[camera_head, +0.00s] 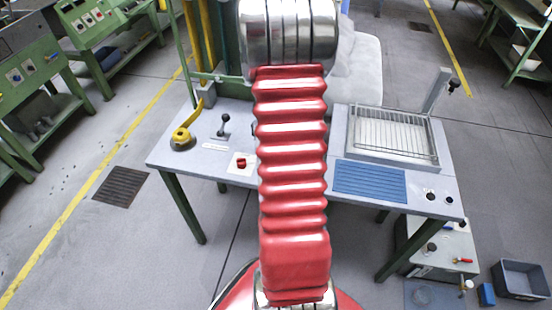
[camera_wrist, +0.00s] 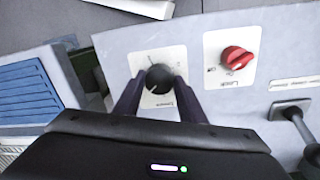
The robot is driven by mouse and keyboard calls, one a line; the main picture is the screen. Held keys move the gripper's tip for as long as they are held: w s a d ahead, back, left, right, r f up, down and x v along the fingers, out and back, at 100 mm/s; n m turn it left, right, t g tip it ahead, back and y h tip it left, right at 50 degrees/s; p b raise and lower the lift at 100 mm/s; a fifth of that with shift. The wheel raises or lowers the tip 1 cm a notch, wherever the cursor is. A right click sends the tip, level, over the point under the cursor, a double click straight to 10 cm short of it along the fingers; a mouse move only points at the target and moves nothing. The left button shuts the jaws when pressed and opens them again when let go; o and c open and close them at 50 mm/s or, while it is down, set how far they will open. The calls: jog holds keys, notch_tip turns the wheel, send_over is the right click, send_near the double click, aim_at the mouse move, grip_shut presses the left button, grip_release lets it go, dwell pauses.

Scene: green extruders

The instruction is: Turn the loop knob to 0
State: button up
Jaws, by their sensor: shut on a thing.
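A round black knob (camera_wrist: 159,79) sits on a white label plate in the wrist view. My gripper (camera_wrist: 160,90) is shut on it, with one dark finger on each side. Dial marks show around the knob, but I cannot read its setting or its label for certain. A red knob (camera_wrist: 236,57) on another white plate is to its right, apart from the fingers; its small lettering is too blurred to read surely. The red knob also shows in the head view (camera_head: 241,163), left of my arm. The black knob and my gripper are hidden there behind my arm.
The grey table (camera_head: 180,160) carries a black lever (camera_head: 224,123), a yellow-handled part (camera_head: 183,138), a blue slatted panel (camera_head: 370,181) and a wire-grid tray (camera_head: 393,137). The lever stands right of the red knob in the wrist view (camera_wrist: 293,115). Floor around the table's left is mostly free.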

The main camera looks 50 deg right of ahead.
jog(key=n, duration=0.5)
jog(key=shift+w+r+n+h, duration=0.1)
jog(key=shift+w+n+h, duration=0.15)
jog(key=shift+n+h, duration=0.05)
jog(key=n, duration=0.4)
jog(key=shift+n+t, duration=0.3)
jog(key=o, duration=1)
jog(key=shift+s, duration=0.15)
jog(key=shift+o, duration=0.2)
